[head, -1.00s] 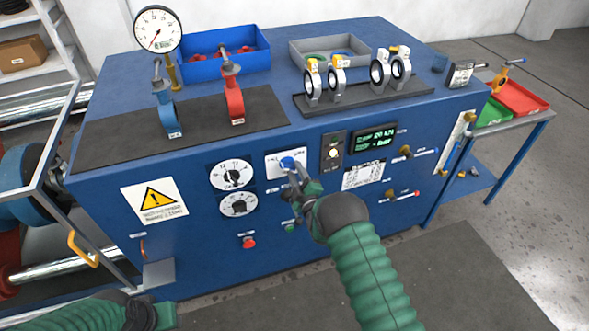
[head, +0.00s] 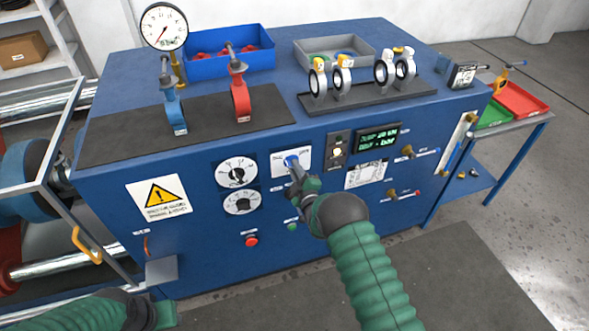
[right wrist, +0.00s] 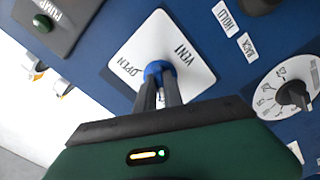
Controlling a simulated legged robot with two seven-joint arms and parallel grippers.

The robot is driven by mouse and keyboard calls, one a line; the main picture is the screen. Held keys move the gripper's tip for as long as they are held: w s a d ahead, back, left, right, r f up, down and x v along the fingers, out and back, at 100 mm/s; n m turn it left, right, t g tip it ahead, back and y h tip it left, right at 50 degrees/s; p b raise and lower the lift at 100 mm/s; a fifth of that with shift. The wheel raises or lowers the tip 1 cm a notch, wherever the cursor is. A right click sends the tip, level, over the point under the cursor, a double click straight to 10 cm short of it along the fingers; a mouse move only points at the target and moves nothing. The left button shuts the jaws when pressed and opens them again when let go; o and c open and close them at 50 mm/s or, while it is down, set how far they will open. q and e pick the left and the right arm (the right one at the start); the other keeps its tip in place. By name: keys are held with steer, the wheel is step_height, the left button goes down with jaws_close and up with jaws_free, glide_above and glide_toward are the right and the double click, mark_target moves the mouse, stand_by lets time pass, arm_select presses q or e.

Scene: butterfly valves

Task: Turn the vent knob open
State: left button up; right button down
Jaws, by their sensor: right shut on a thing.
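The vent knob (head: 290,160) is blue and sits on a white plate (head: 304,158) on the front of the blue cabinet. My right gripper (head: 295,168) is at the knob, with its fingers shut on it. In the right wrist view the knob (right wrist: 158,69) shows between the fingertips (right wrist: 158,84), which hide part of it. The plate there (right wrist: 196,72) reads VENT and OPEN. My left gripper (head: 163,312) is at the bottom left, low in front of the cabinet. Its fingers cannot be made out.
Two white dials (head: 237,172) are left of the plate, with a red button (head: 251,240) below. A lamp panel (head: 336,148) and a green-text display (head: 378,140) are to the right. Valves and bins (head: 228,53) stand on top. A side table (head: 519,128) is at the right.

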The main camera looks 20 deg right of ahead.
steer(key=shift+a+f, duration=0.1)
steer(key=shift+a, duration=0.05)
steer(key=m+b, duration=1.4)
steer(key=m, duration=1)
stand_by(0.4)
stand_by(0.3)
